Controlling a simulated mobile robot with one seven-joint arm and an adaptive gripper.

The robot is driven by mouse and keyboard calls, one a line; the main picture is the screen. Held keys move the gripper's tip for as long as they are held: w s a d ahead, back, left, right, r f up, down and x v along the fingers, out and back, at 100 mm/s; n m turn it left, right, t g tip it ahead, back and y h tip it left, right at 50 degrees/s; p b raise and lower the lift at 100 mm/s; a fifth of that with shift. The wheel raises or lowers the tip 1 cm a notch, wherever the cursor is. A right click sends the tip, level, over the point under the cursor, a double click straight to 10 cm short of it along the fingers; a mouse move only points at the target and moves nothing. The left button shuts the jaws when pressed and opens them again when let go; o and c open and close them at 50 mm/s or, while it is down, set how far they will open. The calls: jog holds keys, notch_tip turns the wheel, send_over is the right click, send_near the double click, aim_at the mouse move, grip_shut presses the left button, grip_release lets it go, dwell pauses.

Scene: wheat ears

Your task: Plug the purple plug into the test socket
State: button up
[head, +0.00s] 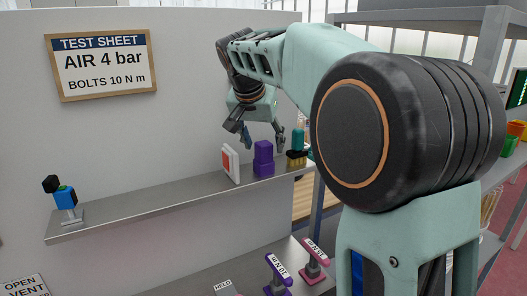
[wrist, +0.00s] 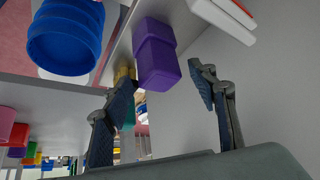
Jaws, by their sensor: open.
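The purple plug (head: 264,160), a stepped purple block, stands upright on the grey wall shelf. My gripper (head: 262,143) hangs just above it, open, one finger to each side. In the wrist view the plug (wrist: 155,58) lies beyond and between the two spread fingertips (wrist: 163,74), apart from both fingers. No socket can be named for certain.
A white and red card-like object (head: 230,163) stands close left of the plug. A yellow and black piece with a teal top (head: 297,150) stands close right. The shelf (head: 150,206) is bare between the device and card. Purple and pink labelled levers (head: 278,272) are below.

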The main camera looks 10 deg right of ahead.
jog(key=shift+w+d+f, duration=0.1)
jog(key=shift+w+f, duration=0.15)
jog(key=shift+f, duration=0.15)
jog(key=c, duration=1.3)
jog(key=shift+r, duration=0.1)
